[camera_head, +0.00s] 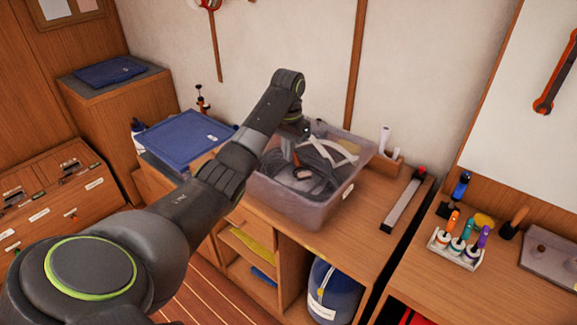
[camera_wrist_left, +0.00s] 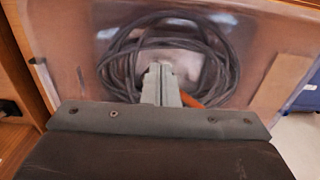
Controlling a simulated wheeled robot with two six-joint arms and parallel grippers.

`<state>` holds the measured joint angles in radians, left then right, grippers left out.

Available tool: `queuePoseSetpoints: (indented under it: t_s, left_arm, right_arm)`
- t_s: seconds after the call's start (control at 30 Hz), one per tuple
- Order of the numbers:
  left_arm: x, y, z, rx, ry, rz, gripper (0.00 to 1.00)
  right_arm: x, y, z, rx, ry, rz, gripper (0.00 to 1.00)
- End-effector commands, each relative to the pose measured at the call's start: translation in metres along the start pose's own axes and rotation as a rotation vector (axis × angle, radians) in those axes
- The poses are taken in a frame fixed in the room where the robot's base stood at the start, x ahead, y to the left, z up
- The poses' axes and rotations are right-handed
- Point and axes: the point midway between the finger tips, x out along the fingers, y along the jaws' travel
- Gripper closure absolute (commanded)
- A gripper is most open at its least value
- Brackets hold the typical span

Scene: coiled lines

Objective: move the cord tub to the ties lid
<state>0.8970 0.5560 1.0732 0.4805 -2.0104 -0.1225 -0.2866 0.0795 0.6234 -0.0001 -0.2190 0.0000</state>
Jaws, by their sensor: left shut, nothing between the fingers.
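The cord tub (camera_head: 305,208) is a translucent plastic tub on the wooden bench, with a dark coiled cord (camera_head: 318,176) and pale strips inside. A blue lid (camera_head: 187,138) lies left of it; another blue lid (camera_head: 110,72) lies on the cabinet at the far left. Their labels are unreadable, so I cannot tell which is the ties lid. My left gripper (camera_head: 294,150) is over the tub, mostly hidden by its own arm. In the left wrist view my left gripper (camera_wrist_left: 160,85) is shut and empty in front of the coiled cord (camera_wrist_left: 165,55). My right gripper is out of view.
A grey bar with a red end (camera_head: 404,200) lies right of the tub. A wooden holder (camera_head: 388,165) stands behind it. A rack of coloured bottles (camera_head: 458,245) stands on the right bench, across a dark gap.

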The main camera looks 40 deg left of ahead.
Motion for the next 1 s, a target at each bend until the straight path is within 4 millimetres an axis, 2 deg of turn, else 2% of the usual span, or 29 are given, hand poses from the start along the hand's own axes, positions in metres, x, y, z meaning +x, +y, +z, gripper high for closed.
queuePoseSetpoints:
  t_s: [0.13, 0.3, 0.43, 0.5, 0.67, 1.0]
  left_arm:
    - [0.018, 0.000, 0.000, 0.000, -0.001, 0.000, 1.00]
    - [0.038, 0.000, 0.000, 0.000, -0.001, 0.000, 1.00]
    - [0.054, 0.000, 0.000, 0.000, 0.000, 0.000, 1.00]
    - [0.063, 0.000, 0.001, 0.000, -0.005, 0.002, 1.00]
    - [0.098, 0.001, 0.002, -0.001, -0.006, 0.002, 1.00]
    - [0.095, -0.001, 0.034, -0.001, -0.001, -0.001, 1.00]
  right_arm:
    - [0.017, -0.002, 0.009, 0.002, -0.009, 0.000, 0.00]
    - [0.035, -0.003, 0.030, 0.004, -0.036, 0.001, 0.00]
    - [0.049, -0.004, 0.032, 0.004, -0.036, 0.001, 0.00]
    - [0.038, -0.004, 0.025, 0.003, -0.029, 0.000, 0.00]
    - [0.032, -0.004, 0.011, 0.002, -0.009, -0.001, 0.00]
    - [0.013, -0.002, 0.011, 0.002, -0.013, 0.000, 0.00]
